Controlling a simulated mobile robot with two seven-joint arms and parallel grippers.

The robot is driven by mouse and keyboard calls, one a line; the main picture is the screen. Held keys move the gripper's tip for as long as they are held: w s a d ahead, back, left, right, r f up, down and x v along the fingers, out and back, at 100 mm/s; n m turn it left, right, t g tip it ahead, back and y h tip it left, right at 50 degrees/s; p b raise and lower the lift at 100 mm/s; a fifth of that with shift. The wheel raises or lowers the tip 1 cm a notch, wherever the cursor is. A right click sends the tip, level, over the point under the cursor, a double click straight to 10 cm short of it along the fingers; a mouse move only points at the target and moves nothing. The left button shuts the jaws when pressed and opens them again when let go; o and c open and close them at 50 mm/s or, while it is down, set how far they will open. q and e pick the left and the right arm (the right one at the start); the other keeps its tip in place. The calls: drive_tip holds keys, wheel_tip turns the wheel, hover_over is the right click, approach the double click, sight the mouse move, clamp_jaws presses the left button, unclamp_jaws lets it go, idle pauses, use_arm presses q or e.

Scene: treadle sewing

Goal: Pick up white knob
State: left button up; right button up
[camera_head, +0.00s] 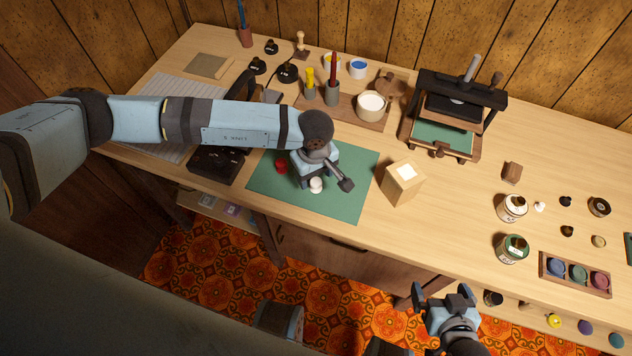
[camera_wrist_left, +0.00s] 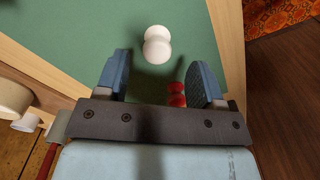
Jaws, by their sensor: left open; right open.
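The white knob (camera_head: 316,185) stands on the green mat (camera_head: 352,160), near its front part. It also shows in the left wrist view (camera_wrist_left: 156,45), just beyond the fingertips and roughly centred between them. My left gripper (camera_head: 322,182) is open and empty over the mat, close to the white knob. A red knob (camera_head: 281,165) is on the mat left of the white one. In the left wrist view the red knob (camera_wrist_left: 177,90) lies beside one finger, partly hidden. My right gripper (camera_head: 441,293) is open and empty in front of the table.
A wooden box (camera_head: 402,181) with a white top stands at the mat's right edge. A dark box (camera_head: 217,163) is at its left. A wooden board (camera_head: 352,112) with pots lies behind, and a press (camera_head: 447,118) stands back right. Several jars and small knobs are further right.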

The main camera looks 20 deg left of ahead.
sight(315, 180)
use_arm(q)
drive_tip(key=f, duration=0.4)
drive_tip(key=shift+w+f, duration=0.15)
drive_tip(key=shift+w, duration=0.05)
drive_tip(key=c, duration=1)
